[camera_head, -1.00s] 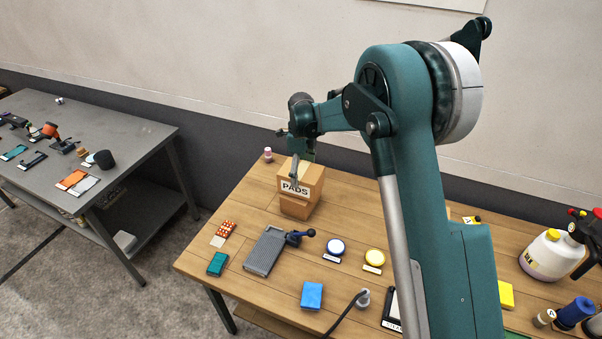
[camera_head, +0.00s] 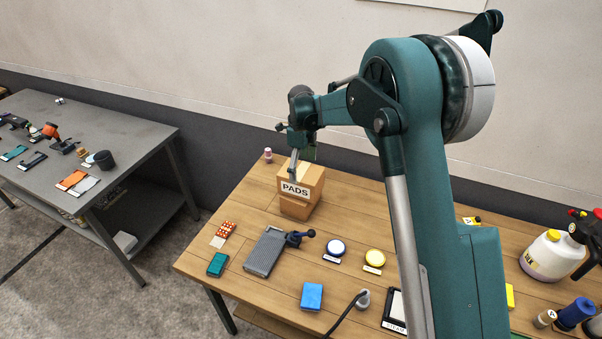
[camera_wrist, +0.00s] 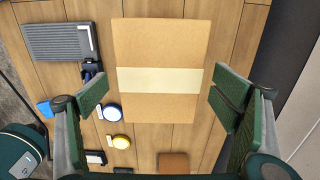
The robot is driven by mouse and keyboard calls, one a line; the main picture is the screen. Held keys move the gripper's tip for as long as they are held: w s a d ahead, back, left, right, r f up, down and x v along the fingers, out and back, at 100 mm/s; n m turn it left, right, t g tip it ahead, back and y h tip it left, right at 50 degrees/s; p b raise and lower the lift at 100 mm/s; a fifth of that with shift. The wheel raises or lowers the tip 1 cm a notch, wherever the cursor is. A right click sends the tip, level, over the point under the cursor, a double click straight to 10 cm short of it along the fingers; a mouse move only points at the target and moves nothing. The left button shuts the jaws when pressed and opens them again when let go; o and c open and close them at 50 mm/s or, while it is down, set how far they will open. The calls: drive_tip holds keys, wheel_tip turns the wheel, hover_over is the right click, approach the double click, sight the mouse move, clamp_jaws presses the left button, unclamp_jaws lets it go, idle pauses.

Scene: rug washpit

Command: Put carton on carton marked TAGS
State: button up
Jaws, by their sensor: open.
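A brown carton labelled PADS (camera_head: 298,182) sits on top of another brown carton (camera_head: 296,208) at the back left of the wooden table. The lower carton's marking cannot be read. My gripper (camera_head: 295,170) is over the PADS carton in the head view, with one finger in front of its upper part. In the wrist view, the upper carton's taped top (camera_wrist: 160,55) lies between my open, spread fingers (camera_wrist: 162,92), with gaps visible on both sides. The fingers do not grip it.
A grey ridged board (camera_head: 266,251), a blue block (camera_head: 312,296) and round white (camera_head: 336,247) and yellow (camera_head: 375,259) tins lie in front. A small pink-capped bottle (camera_head: 268,155) stands behind left.

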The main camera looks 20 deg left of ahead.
wheel_tip(320, 180, up, 9)
drive_tip(key=shift+r, duration=0.2)
idle(0.3)
idle(0.5)
drive_tip(key=s+d+r+n+t, duration=0.1)
drive_tip(key=s+d+r+n, duration=0.4)
drive_tip(key=d, duration=0.6)
drive_tip(key=s+d+r+n+t+y, duration=0.1)
drive_tip(key=s+d+r, duration=0.2)
drive_tip(key=d+r, duration=0.65)
drive_tip(key=s+d+r+n+t, duration=0.15)
drive_tip(key=s+d+r, duration=0.25)
drive_tip(key=d, duration=1)
drive_tip(key=s+d+n+t, duration=0.2)
drive_tip(key=s+d+n, duration=0.3)
drive_tip(key=s+d, duration=0.7)
drive_tip(key=s+d+f+n+t, duration=0.1)
drive_tip(key=s+d+f+n, duration=0.1)
drive_tip(key=s+d, duration=0.3)
drive_tip(key=s+d+f+n+h, duration=0.1)
drive_tip(key=s+d+f+n, duration=0.2)
drive_tip(key=s, duration=0.6)
drive_tip(key=shift+d+f+t, duration=0.35)
drive_tip(key=shift+d+f, duration=0.65)
drive_tip(key=shift+d, duration=0.5)
